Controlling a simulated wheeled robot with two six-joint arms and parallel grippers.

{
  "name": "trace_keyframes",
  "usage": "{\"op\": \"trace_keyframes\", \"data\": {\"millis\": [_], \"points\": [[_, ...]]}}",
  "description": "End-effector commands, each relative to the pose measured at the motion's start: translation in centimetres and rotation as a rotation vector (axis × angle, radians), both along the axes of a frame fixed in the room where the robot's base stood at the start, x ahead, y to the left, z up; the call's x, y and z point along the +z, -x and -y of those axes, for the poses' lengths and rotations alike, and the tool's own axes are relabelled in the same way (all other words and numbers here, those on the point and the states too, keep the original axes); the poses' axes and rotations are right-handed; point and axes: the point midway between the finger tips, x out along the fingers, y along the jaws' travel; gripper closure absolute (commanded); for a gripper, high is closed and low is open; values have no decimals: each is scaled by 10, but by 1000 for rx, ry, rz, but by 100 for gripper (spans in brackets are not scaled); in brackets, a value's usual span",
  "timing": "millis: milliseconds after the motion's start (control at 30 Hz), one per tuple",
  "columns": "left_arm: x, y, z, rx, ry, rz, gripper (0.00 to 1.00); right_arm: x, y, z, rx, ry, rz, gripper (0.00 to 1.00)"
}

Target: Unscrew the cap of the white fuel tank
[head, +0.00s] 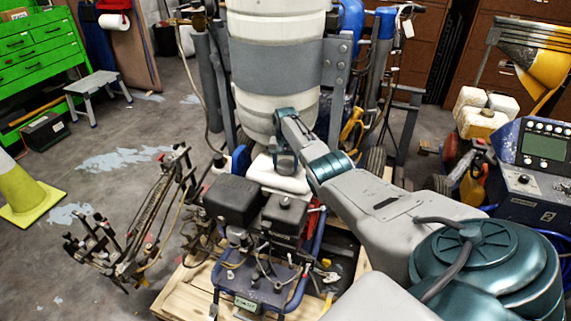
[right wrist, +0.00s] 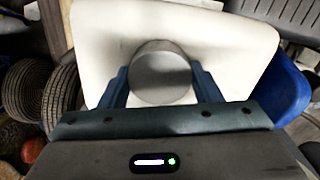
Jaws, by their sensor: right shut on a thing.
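The white fuel tank (head: 280,177) sits low on the line striper, behind the dark engine and under the large white barrel. My right arm reaches down to it from the right, and its gripper (head: 284,160) is at the tank's top. In the right wrist view the white tank (right wrist: 225,45) fills the upper middle. Its round grey cap (right wrist: 160,75) stands between the two blue fingers of my right gripper (right wrist: 160,88), which is shut on the cap's sides. In the head view my wrist hides the cap. My left gripper is not in view.
The large white barrel (head: 272,70) with a grey band stands right behind my right wrist. The black engine boxes (head: 233,200) are just in front of the tank. A blue control console (head: 535,165) stands at the right. Open floor (head: 120,185) lies at the left.

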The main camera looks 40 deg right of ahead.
Motion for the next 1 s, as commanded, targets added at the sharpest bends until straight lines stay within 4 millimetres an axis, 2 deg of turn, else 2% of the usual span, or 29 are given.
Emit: {"op": "trace_keyframes", "data": {"millis": [167,467,800,1000], "points": [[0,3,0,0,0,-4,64,0,0,0,20,-1,-1,70],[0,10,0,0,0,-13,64,0,0,0,285,-1,-1,70],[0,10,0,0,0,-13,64,0,0,0,315,-1,-1,70],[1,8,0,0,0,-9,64,0,0,0,510,-1,-1,70]]}}
